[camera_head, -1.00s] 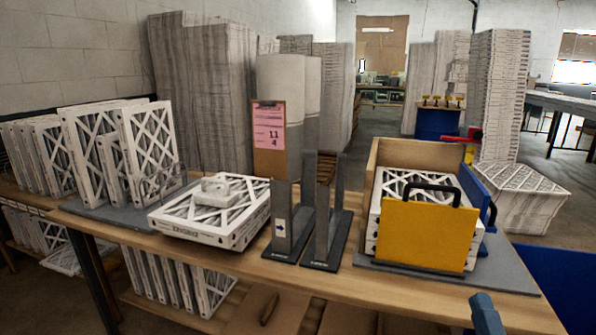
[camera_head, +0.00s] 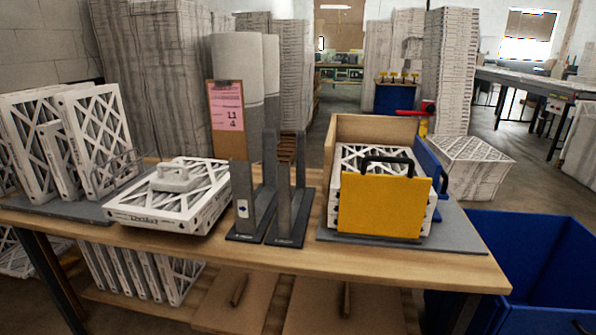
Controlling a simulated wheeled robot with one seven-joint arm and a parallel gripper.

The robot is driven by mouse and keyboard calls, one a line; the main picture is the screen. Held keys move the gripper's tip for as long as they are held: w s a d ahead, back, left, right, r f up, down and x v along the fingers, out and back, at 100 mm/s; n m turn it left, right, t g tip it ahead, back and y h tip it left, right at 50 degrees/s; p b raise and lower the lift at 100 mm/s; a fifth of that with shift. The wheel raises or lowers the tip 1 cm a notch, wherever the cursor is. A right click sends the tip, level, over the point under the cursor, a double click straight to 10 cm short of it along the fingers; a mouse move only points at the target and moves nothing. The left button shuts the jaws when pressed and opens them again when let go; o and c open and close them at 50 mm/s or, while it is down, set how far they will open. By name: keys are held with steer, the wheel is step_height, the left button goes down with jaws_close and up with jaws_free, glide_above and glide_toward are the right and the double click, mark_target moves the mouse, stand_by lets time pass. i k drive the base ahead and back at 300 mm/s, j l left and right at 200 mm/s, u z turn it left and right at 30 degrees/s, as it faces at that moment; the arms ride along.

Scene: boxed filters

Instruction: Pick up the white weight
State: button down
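The white weight (camera_head: 174,179) is a small block with a raised handle. It rests on top of a white-framed filter (camera_head: 205,205) that lies flat on the left half of the wooden table. Nothing covers the weight in this view. My gripper is not in view, so I cannot see whether it is open or shut.
Upright filters (camera_head: 95,140) stand left of the weight. Dark metal uprights (camera_head: 283,205) and a pink-sheet clipboard (camera_head: 226,108) stand to its right. A wooden box with a yellow front plate (camera_head: 380,206) is farther right. A blue bin (camera_head: 545,255) stands beyond the table's right end.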

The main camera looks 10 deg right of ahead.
mark_target(184, 184)
steer(key=i+j+z, duration=0.1)
steer(key=j, duration=0.25)
steer(key=i+j, duration=0.25)
steer(key=i+j+z, duration=0.15)
steer(key=j, duration=0.25)
steer(key=i+j, duration=0.15)
steer(key=j, duration=0.2)
steer(key=i+j+z, duration=0.15)
steer(key=j, duration=0.2)
steer(key=i+j, duration=0.15)
steer(key=j, duration=0.2)
steer(key=i+j+z, duration=0.15)
steer(key=j, duration=0.25)
steer(key=i+j, duration=0.2)
steer(key=j, duration=0.1)
